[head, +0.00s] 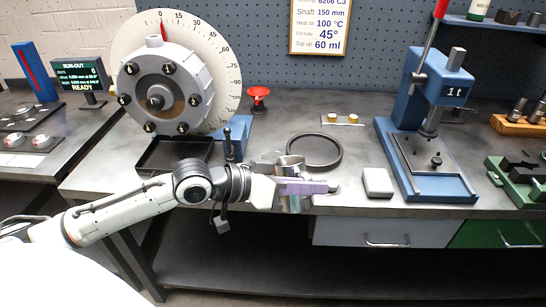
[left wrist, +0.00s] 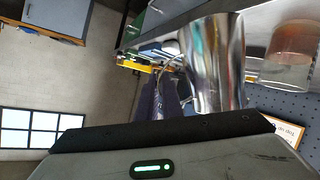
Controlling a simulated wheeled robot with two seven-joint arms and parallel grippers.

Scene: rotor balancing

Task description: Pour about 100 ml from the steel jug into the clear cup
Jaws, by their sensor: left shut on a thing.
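The steel jug (head: 294,163) is shiny and stands out just past my left gripper (head: 312,188) in the head view, near the bench's front edge. My left gripper is shut on its handle side. In the left wrist view, turned about upside down, the jug (left wrist: 212,65) is beside the purple finger pads (left wrist: 158,103), with its thin handle curving towards them. A clear cup (left wrist: 290,70) with a brownish band inside shows to the right of the jug, apart from it in the picture. I cannot make out the cup in the head view. No stream shows. My right gripper is out of view.
A black ring (head: 341,152) lies behind the jug. A pale box (head: 378,183) and a blue press (head: 438,183) stand to the right. The large rotor with its dial (head: 205,55), a black tray (head: 150,160) and a red funnel-like item (head: 259,94) are to the left and behind.

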